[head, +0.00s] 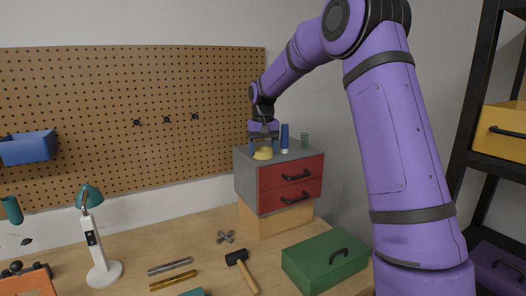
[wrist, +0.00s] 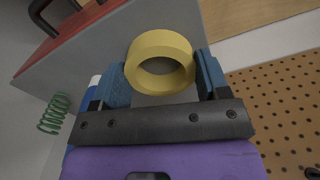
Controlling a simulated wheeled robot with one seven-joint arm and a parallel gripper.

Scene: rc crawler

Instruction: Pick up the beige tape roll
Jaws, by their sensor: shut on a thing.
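The beige tape roll (wrist: 160,43) is a yellowish ring in the wrist view, held between the two blue finger pads of my gripper (wrist: 162,80). My gripper is shut on its outer sides. In the head view the tape roll (head: 263,153) shows below my gripper (head: 263,142) at the top of a grey drawer cabinet (head: 246,178) with red fronts. I cannot tell whether the roll touches the cabinet top or is slightly above it.
A blue cylinder (head: 284,138) and a green spring (head: 304,140) stand close right of the roll on the cabinet. A pegboard (head: 130,100) is behind. A green toolbox (head: 327,262), hammer (head: 242,270) and white lamp (head: 96,245) are on the bench below.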

